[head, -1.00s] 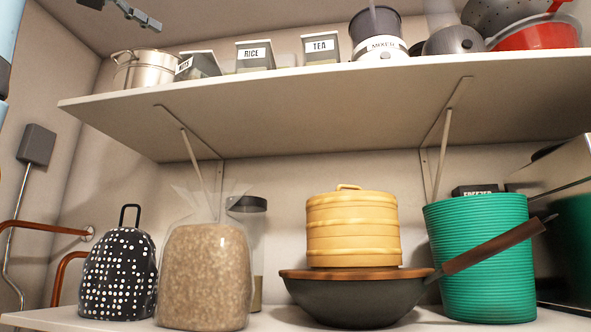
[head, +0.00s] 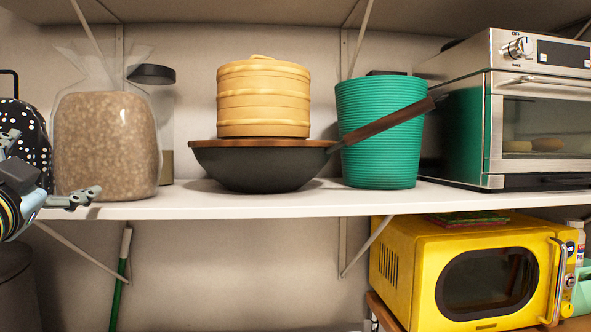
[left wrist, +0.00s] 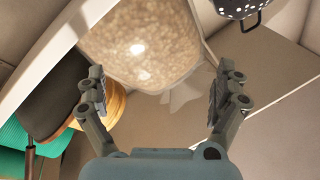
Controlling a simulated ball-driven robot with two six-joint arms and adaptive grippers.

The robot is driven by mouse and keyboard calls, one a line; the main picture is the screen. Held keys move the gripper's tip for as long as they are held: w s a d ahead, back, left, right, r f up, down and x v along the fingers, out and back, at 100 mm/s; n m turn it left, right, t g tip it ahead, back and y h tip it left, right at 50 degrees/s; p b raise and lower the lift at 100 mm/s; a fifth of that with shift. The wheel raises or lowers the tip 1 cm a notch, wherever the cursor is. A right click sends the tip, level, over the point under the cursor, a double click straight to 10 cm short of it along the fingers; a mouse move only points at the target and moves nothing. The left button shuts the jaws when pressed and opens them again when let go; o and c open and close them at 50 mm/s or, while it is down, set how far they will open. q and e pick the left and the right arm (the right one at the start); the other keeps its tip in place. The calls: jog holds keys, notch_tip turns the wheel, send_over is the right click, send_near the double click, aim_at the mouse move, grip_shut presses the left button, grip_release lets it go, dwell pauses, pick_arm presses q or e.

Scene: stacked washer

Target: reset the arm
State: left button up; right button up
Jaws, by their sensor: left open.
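My left gripper (head: 45,170) is at the left edge of the head view, in front of the shelf near the bag of grain and the dotted black item. In the left wrist view my left gripper (left wrist: 160,90) has its two fingers wide apart with nothing between them. The bag of grain (left wrist: 150,40) shows beyond the fingers there. My right gripper is in neither view.
The white shelf (head: 250,205) holds the bag of grain (head: 105,145), a wok (head: 260,167) with a bamboo steamer (head: 263,100), a green ribbed bin (head: 378,130) and a toaster oven (head: 540,125). A yellow microwave (head: 400,265) stands below right.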

pick_arm(q)
jog(key=s+f+n+g, duration=0.1)
jog(key=s+f+g, duration=0.2)
jog(key=f, duration=0.4)
jog(key=s+f+n+g, duration=0.1)
jog(key=s+f+g, duration=0.1)
jog(key=f, duration=0.5)
jog(key=s+d+f+g+h, duration=0.2)
jog(key=s+d+f+g, duration=0.15)
jog(key=s+f, duration=0.4)
jog(key=s+d+f+g+h, duration=0.1)
jog(key=s+d+f+g, duration=0.1)
jog(key=s+f+g, duration=0.4)
jog(key=s+d+f+g+h, duration=0.2)
jog(key=s+f, duration=0.6)
jog(key=s, duration=0.2)
notch_tip(320, 180, down, 38)
jog(key=s+a+n+g+b, duration=0.1)
jog(key=s+a+b, duration=0.15)
jog(key=b, duration=0.95)
jog(key=s+f+b, duration=0.4)
jog(key=s+f, duration=0.5)
jog(key=f, duration=0.3)
jog(key=s+a+f+g+b, duration=0.1)
jog(key=s+f+b, duration=0.4)
jog(key=s+f, duration=0.4)
notch_tip(320, 180, down, 4)
jog(key=shift+f+b, duration=0.1)
jog(key=shift+b, duration=0.2)
jog(key=shift+g, duration=0.25)
